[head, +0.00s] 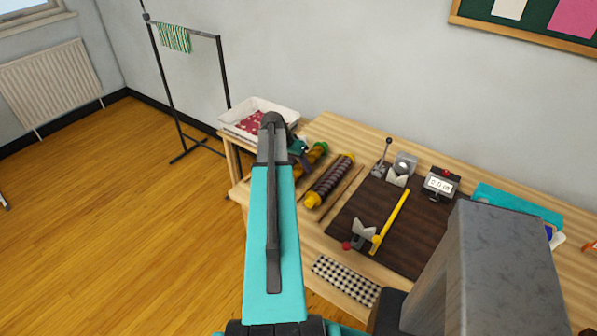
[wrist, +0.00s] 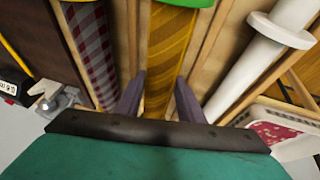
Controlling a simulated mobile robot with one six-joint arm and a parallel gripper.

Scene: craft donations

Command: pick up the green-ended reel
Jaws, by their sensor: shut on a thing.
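The green-ended reel (head: 318,149) lies on the wooden table in the head view, wound with golden-yellow cloth and partly hidden by my arm. In the wrist view its gold roll (wrist: 168,50) runs up the middle, with a piece of its green end at the top edge. My gripper (wrist: 160,80) has one finger on each side of the gold roll and is shut on it. In the head view my gripper (head: 301,150) is mostly hidden behind my arm. Whether the reel is clear of the table, I cannot tell.
A white reel (wrist: 262,60) lies on the other side in the wrist view. A white tray (head: 278,107) with red cloth stands at the table's left end. A dark board (head: 410,232) holds tools.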

